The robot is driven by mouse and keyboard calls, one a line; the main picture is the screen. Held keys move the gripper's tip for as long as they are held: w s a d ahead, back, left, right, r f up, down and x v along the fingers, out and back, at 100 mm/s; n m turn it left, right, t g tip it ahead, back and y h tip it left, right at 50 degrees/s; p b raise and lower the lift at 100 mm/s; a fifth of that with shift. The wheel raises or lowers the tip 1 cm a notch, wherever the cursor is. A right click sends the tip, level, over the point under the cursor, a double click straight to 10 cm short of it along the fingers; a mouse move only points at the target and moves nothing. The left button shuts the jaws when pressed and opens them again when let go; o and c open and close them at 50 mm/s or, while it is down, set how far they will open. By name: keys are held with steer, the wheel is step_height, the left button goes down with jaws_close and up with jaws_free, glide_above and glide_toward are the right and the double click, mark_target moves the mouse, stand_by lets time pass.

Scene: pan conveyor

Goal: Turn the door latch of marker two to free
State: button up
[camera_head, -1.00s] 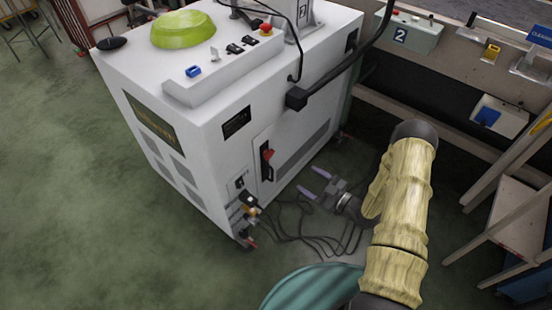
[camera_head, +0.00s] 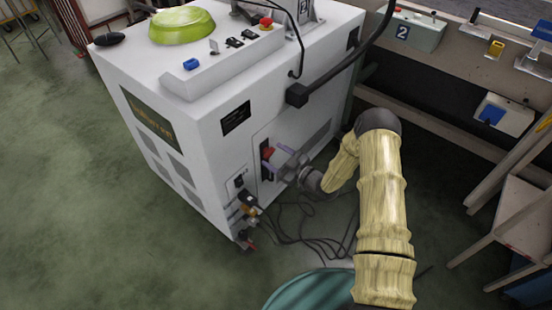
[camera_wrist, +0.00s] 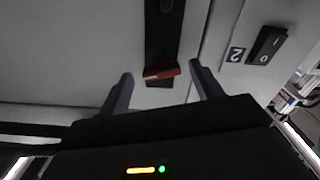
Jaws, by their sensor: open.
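The door latch is a red handle (camera_head: 267,153) on a black upright plate on the white cabinet's door. In the wrist view the red handle (camera_wrist: 162,73) lies crosswise at the near end of the black plate (camera_wrist: 164,30). My gripper (camera_head: 277,161) is at the door, right in front of the latch, and partly hides it. In the wrist view my gripper (camera_wrist: 160,70) is open, with one purple-grey finger on each side of the red handle. A gap shows between each finger and the handle.
The white cabinet (camera_head: 190,130) carries a green bowl (camera_head: 181,26) and buttons on top. A plate marked 2 (camera_wrist: 236,54) and a black switch (camera_wrist: 267,44) sit beside the door. Cables (camera_head: 315,240) hang and lie below my gripper. Green floor is free at left.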

steer(key=shift+a, duration=0.2)
steer(key=c, duration=1)
steer(key=shift+d+m+p, duration=0.1)
steer(key=shift+m+p, duration=0.4)
steer(key=shift+m, duration=1.2)
steer(key=o, duration=1)
steer(key=p+v, duration=0.4)
steer(key=v, duration=1.3)
steer(key=shift+s, duration=0.2)
